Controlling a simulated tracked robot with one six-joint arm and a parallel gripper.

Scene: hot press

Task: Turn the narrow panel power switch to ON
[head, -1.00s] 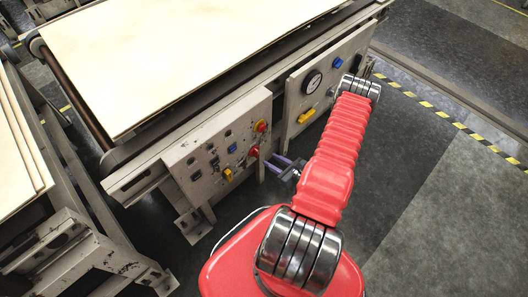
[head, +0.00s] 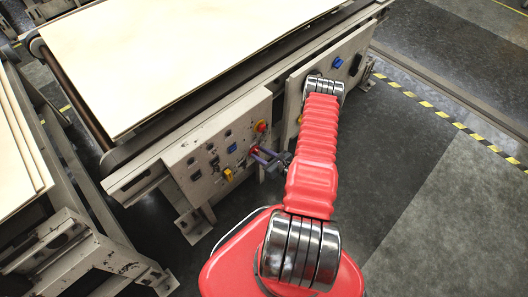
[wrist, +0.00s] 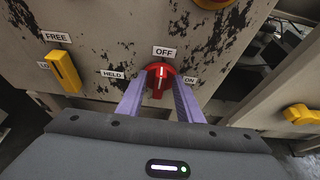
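The narrow panel (head: 205,160) carries a red rotary switch (wrist: 159,80), labelled OFF above and ON to the right. In the wrist view its white mark points up toward OFF. My gripper (wrist: 159,88) has its two purple fingers apart, one on each side of the red switch. Whether they touch it I cannot tell. In the head view my gripper (head: 262,155) reaches the panel from the right, partly covering the red switch (head: 254,150).
A yellow switch (wrist: 63,71) with a FREE label sits left of the red one. Another yellow switch (wrist: 301,114) is on the wider panel (head: 296,88) at right. A red-and-yellow button (head: 261,127) is above. Open floor (head: 420,200) lies to the right.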

